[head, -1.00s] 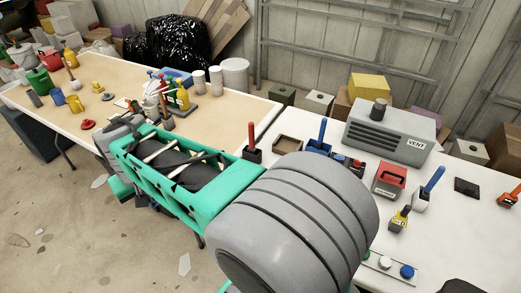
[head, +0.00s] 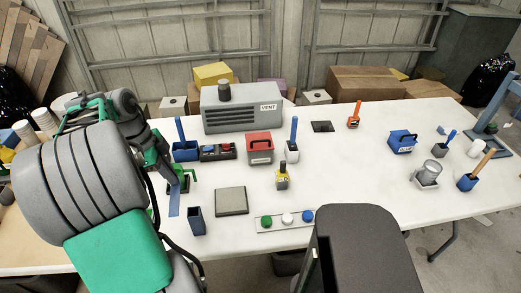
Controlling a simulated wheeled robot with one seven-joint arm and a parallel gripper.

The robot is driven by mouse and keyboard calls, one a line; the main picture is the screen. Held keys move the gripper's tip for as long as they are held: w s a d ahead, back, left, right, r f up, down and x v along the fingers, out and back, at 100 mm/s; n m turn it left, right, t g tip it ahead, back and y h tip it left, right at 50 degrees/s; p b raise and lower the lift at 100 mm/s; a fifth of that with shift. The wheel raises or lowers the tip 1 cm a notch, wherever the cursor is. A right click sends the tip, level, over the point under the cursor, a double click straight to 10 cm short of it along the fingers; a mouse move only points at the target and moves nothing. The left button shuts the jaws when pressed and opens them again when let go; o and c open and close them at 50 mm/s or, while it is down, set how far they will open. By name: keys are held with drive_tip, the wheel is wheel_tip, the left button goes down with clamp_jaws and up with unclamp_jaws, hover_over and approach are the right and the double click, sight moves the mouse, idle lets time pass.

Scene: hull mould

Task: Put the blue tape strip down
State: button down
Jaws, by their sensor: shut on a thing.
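My gripper (head: 177,182), with green parts near its end, is over the left part of the white table. It is shut on the blue tape strip (head: 174,203), a narrow flat blue piece that shows just below the fingers. The strip's upper end is hidden by the gripper. I cannot tell whether its lower end touches the table.
A dark upright holder (head: 196,221) stands close to the strip's right, with a grey square pad (head: 231,201) beyond. A button strip (head: 286,219), a yellow tool (head: 282,178), a red box (head: 260,146) and the vent unit (head: 243,108) stand nearby. The table's right-middle (head: 350,180) is clear.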

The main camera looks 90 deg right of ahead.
drive_tip(key=shift+s, duration=0.2)
wheel_tip(320, 180, down, 18)
drive_tip(key=shift+w+f, duration=0.1)
drive_tip(key=shift+f, duration=0.15)
drive_tip(key=c, duration=1.6)
unclamp_jaws()
drive_tip(key=shift+r, duration=0.15)
drive_tip(key=shift+p, duration=0.3)
